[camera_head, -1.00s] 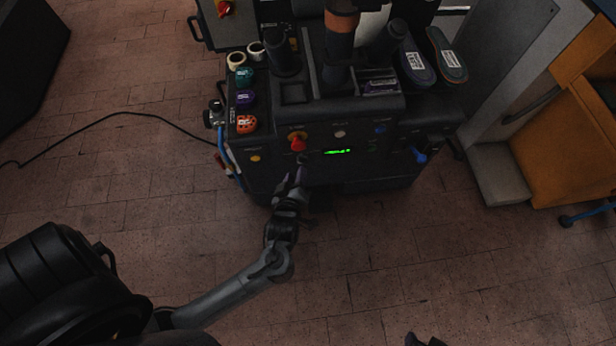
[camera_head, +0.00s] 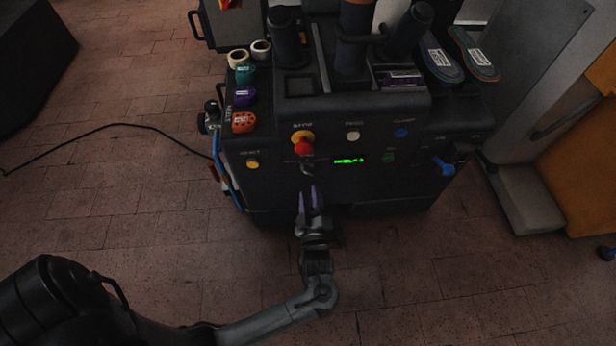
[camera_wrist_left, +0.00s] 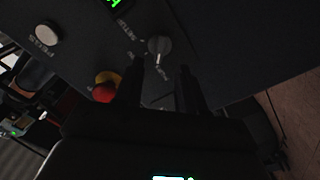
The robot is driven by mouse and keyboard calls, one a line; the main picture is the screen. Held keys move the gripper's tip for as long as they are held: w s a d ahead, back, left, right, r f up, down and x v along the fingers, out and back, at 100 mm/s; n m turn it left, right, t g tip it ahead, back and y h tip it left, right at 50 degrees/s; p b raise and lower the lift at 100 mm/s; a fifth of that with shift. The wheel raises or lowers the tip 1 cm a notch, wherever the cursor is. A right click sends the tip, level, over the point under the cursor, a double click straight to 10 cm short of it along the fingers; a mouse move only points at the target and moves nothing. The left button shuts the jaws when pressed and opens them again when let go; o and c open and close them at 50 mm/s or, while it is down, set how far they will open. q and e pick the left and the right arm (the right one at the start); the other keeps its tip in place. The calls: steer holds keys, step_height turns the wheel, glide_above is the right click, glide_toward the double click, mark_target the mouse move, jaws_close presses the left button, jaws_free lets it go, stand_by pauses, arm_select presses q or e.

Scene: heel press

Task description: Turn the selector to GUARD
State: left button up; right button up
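The selector (camera_head: 307,168) is a small grey knob on the dark front panel of the press, below the red button. In the left wrist view the selector (camera_wrist_left: 158,46) sits just past my fingertips, with small labels around it that are too dim to read surely. My left gripper (camera_head: 313,190) is in front of the panel, just below the selector in the picture. In the left wrist view my left gripper (camera_wrist_left: 158,70) has its fingers apart, with nothing between them. My right gripper is not in view.
A red mushroom button (camera_head: 303,147) on a yellow base is just above the selector. A green display (camera_head: 348,160), a white button (camera_head: 352,136) and a blue lever (camera_head: 443,167) are to the right. A yellow button (camera_head: 252,164) is left. The brick floor in front is free.

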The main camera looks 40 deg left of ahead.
mark_target(308, 174)
arm_select(q)
steer(key=b+x, duration=0.1)
steer(key=x, duration=0.6)
steer(key=shift+w+a+b, duration=0.15)
steer(key=shift+a+b, duration=0.05)
steer(key=shift+b, duration=0.2)
jaws_close()
